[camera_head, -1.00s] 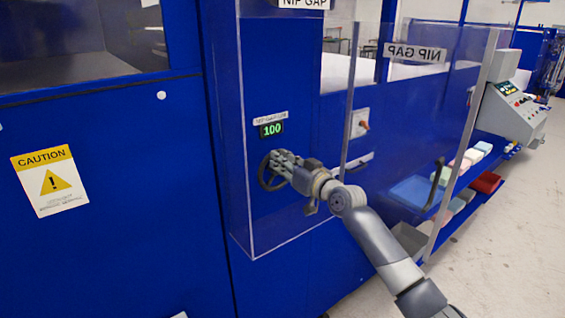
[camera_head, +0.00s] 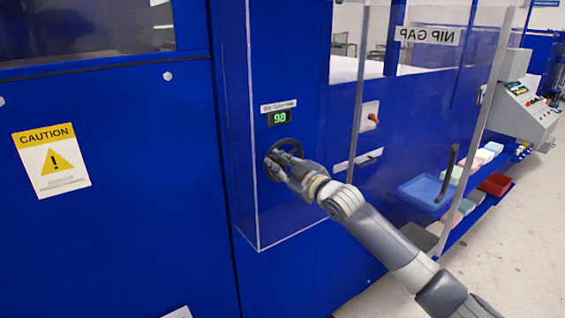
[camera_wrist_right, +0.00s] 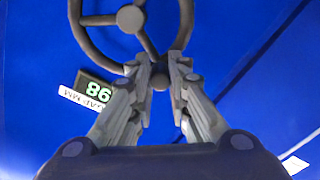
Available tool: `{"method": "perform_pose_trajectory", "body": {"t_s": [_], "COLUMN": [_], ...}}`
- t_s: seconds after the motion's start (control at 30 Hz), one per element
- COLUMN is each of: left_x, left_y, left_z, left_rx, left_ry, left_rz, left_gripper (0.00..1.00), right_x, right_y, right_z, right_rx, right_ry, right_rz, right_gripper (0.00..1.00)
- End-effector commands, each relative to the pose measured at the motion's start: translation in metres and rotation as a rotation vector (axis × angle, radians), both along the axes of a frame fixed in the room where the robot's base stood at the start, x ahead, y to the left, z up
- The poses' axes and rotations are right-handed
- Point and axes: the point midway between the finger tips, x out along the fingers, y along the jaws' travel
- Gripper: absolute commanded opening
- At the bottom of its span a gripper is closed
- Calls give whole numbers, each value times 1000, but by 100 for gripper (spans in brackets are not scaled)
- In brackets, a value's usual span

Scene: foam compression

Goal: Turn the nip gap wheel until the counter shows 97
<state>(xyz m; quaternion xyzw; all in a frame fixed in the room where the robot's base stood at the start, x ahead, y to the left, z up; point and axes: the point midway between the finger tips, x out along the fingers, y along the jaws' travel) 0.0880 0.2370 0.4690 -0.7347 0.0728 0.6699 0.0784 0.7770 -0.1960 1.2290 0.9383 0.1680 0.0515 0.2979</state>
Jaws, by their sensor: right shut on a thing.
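The nip gap wheel (camera_head: 290,141) is a dark spoked handwheel on the blue machine face, also large in the right wrist view (camera_wrist_right: 130,18). The counter (camera_head: 279,118) above it has green digits that look like 98. It shows upside down in the wrist view (camera_wrist_right: 99,90), also reading 98. My left gripper is not in view.
A clear guard panel (camera_head: 400,130) with a dark handle (camera_head: 447,172) stands open to the right of my arm. A clear side wall edges the wheel recess on the left. A red switch (camera_head: 373,118) sits right of the counter. A blue tray (camera_head: 424,190) lies farther right.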

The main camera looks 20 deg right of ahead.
Motion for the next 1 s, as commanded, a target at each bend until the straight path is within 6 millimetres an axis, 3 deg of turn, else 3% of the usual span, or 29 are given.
{"method": "perform_pose_trajectory", "body": {"t_s": [0.6, 1.0], "left_x": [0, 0], "left_y": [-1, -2], "left_z": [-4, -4], "left_rx": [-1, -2], "left_ry": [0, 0], "left_rz": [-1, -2], "left_gripper": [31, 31], "right_x": [-3, -2], "right_y": [7, 5], "right_z": [-35, -46], "right_rx": [-519, -695], "right_ry": [-183, -248], "right_rz": [0, 0], "right_gripper": [0, 0]}}
